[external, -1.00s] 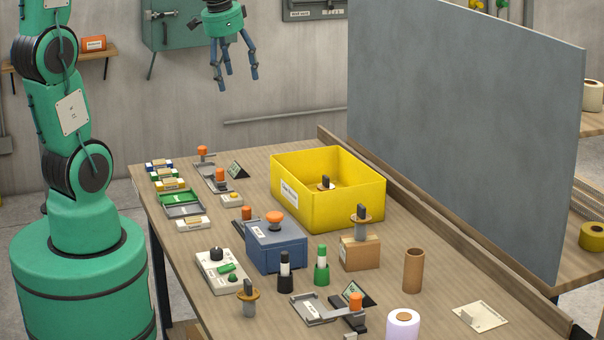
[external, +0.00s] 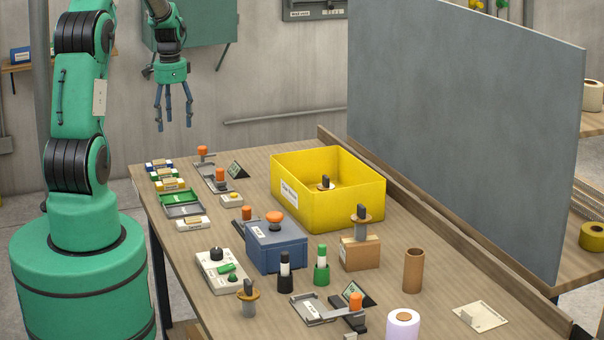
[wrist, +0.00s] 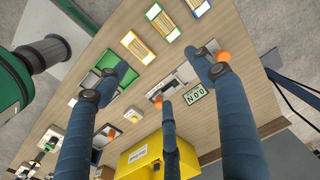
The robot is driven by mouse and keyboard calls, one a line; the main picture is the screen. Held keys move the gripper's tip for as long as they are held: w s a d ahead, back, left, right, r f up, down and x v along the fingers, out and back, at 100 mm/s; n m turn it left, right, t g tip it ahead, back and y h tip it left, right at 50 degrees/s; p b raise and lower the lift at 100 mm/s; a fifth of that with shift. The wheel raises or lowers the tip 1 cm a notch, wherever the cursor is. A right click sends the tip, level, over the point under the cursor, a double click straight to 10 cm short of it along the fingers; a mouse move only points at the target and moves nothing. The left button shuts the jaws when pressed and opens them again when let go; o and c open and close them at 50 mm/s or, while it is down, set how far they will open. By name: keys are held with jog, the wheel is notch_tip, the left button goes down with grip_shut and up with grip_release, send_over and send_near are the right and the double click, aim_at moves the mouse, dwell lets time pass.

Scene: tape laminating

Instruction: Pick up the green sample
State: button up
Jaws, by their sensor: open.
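The green sample (external: 165,174) is a small pale block with green ends in the row at the table's far left corner. It lies between a blue-ended sample (external: 159,164) and a yellow-ended sample (external: 170,185). In the wrist view the green sample (wrist: 163,22) shows a green border and tan strips, near the top, beyond my fingertips. My gripper (external: 173,122) hangs above the far left end of the table, its three blue fingers pointing down, spread and empty. In the wrist view my open gripper (wrist: 165,78) touches nothing.
A green tray (external: 180,198) lies in front of the samples. Orange-knobbed fixtures (external: 220,176) stand to their right. A yellow bin (external: 352,201) and a blue box (external: 277,250) stand farther right. A grey panel (external: 460,130) stands along the right side.

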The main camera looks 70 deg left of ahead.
jog(key=s+a+f, duration=0.3)
jog(key=shift+s+a+f, duration=0.15)
jog(key=shift+a+f, duration=0.05)
jog(key=shift+f, duration=0.05)
jog(key=b, duration=0.1)
send_over(163, 172)
jog(key=shift+d+f, duration=0.15)
jog(key=shift+f, duration=4.15)
jog(key=shift+f+b, duration=0.5)
jog(key=shift+f, duration=2.1)
jog(key=c, duration=1.3)
